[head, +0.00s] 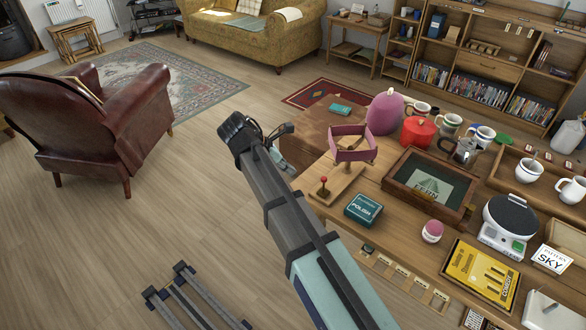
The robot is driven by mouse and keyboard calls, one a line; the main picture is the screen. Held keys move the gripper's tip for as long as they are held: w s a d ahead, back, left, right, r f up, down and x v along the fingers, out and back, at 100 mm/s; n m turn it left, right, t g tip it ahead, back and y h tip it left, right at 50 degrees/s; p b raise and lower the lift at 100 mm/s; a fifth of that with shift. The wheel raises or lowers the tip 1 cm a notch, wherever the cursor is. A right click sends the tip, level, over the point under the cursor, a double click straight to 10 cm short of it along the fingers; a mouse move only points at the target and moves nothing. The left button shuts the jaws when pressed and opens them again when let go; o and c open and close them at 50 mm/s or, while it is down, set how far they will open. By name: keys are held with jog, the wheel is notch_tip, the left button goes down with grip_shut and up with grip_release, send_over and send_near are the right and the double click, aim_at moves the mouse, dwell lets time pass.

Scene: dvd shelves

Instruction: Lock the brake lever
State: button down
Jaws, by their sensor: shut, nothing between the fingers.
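A small lever with a red knob (323,181) stands upright on a wooden base (345,180) near the table's left edge. I take it to be the brake lever; whether it is locked cannot be told at this size. A pink band frame (352,143) stands on the same base, behind the lever. My gripper (288,129) is shut and empty. In the picture it is up and left of the lever, apart from it, beside the table's left end. My arm hides part of the floor and the table's near left side.
A green polish tin (363,209) lies right of the lever, close to it. A framed tray (428,187), red pot (419,132), pink cozy (384,113) and several mugs crowd the table. Open floor (190,190) lies to the left, with a leather armchair (90,120).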

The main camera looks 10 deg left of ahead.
jog(key=w+d+r+p+x, duration=0.1)
jog(key=p+x, duration=0.1)
jog(key=x, duration=0.9)
jog(key=shift+d+r, duration=0.35)
jog(key=shift+w+a+r, duration=0.1)
jog(key=shift+w+r, duration=0.05)
